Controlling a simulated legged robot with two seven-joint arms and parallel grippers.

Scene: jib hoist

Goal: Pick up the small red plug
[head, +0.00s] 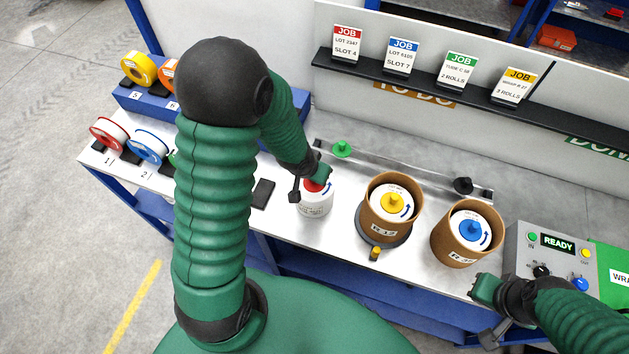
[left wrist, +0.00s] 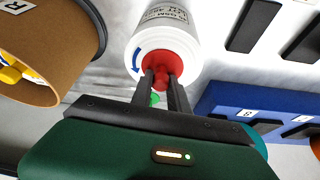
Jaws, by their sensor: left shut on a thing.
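The small red plug (left wrist: 161,70) sits at the end of a white labelled roll (left wrist: 168,30), with its knob between the fingers of my left gripper (left wrist: 163,86). The left gripper is shut on that knob. In the head view the white roll (head: 316,203) stands upright on the bench, and the red plug (head: 313,185) shows partly at its top under my left gripper (head: 309,184). My right gripper (head: 484,312) is low at the right, near the bench's front edge and apart from the plug; its finger opening is unclear.
Brown rolls with a yellow plug (head: 392,202) and a blue plug (head: 471,231) stand to the right. A green plug (head: 342,149) and a black knob (head: 463,185) lie along the rail behind. A control box (head: 557,256) reads READY. Coloured spools (head: 148,146) are at left.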

